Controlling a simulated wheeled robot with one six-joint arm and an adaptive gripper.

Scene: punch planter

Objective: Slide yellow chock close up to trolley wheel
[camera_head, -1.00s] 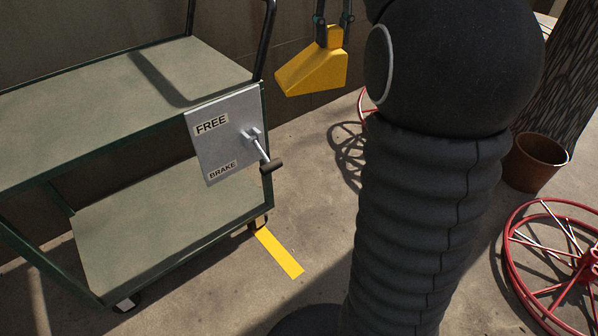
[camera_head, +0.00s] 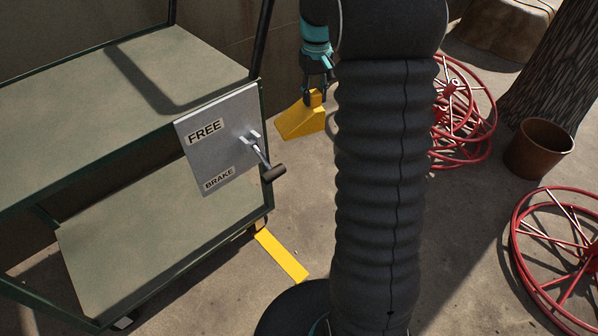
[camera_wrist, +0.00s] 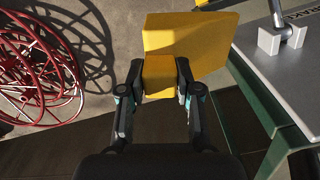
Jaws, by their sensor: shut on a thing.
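The yellow chock (camera_head: 301,122) is a wedge with a square block on top. My gripper (camera_head: 315,97) is shut on that block and holds the chock up to the right of the trolley. In the wrist view my gripper (camera_wrist: 159,80) has a finger on each side of the block, with the chock (camera_wrist: 190,38) beyond it. The green trolley (camera_head: 170,230) stands at the left with two decks. The wheel at the right corner, by the yellow floor strip (camera_head: 282,255), is mostly hidden.
A grey plate (camera_head: 216,140) marked FREE and BRAKE, with a lever (camera_head: 271,172), juts from the trolley's right end. Red wheels (camera_head: 460,115) and a brown bucket (camera_head: 538,149) stand to the right, near a tree trunk (camera_head: 560,75). Floor around the yellow strip is clear.

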